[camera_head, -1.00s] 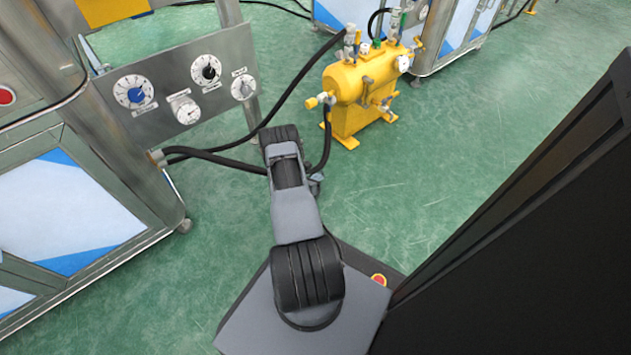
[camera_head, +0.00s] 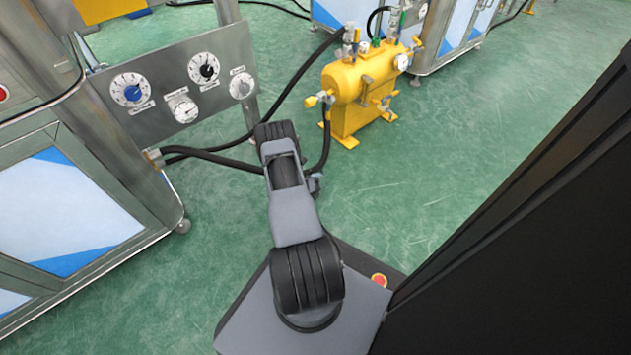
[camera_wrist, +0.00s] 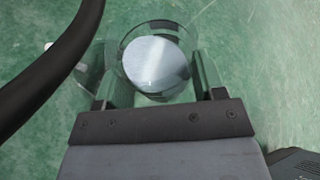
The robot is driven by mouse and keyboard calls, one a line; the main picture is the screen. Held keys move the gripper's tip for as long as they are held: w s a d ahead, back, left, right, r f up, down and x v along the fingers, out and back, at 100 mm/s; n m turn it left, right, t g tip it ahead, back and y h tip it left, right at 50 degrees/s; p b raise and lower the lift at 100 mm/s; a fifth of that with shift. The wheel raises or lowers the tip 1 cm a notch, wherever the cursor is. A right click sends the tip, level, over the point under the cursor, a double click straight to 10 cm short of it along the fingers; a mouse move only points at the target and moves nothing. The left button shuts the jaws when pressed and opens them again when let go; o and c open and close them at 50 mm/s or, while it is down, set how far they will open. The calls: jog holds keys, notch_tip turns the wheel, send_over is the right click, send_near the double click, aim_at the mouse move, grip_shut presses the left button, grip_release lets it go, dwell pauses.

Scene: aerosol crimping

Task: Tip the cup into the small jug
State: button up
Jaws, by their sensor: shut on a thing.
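In the wrist view a clear, round-rimmed vessel, which looks like the cup (camera_wrist: 156,66), sits between the fingers of my gripper (camera_wrist: 160,82). The gripper is shut on it. A pale, smooth round surface shows inside the cup; whether it is liquid or the base, I cannot tell. A faint see-through shape lies left of the cup, partly behind a black hose; I cannot tell if it is the small jug. In the head view my arm hides the gripper and cup, and no jug can be made out.
A black hose (camera_wrist: 52,72) crosses close at the wrist view's left. In the head view a steel gauge panel (camera_head: 182,88) stands left of my arm and a yellow tank (camera_head: 358,92) stands beyond it, with hoses between. Green floor (camera_head: 440,190) is open at right.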

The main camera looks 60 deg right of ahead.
dwell(0.3)
jog(key=shift+n+g+b, duration=0.4)
jog(key=shift+n+b, duration=0.05)
jog(key=shift+n, duration=0.05)
jog(key=shift+r, duration=0.1)
jog(key=shift+f+n+g+y, duration=0.2)
jog(key=shift+n+g+y, duration=0.1)
jog(key=shift+n+g, duration=0.1)
dwell(0.4)
jog(key=shift+f+n+g, duration=0.25)
jog(key=shift+n+g, duration=0.25)
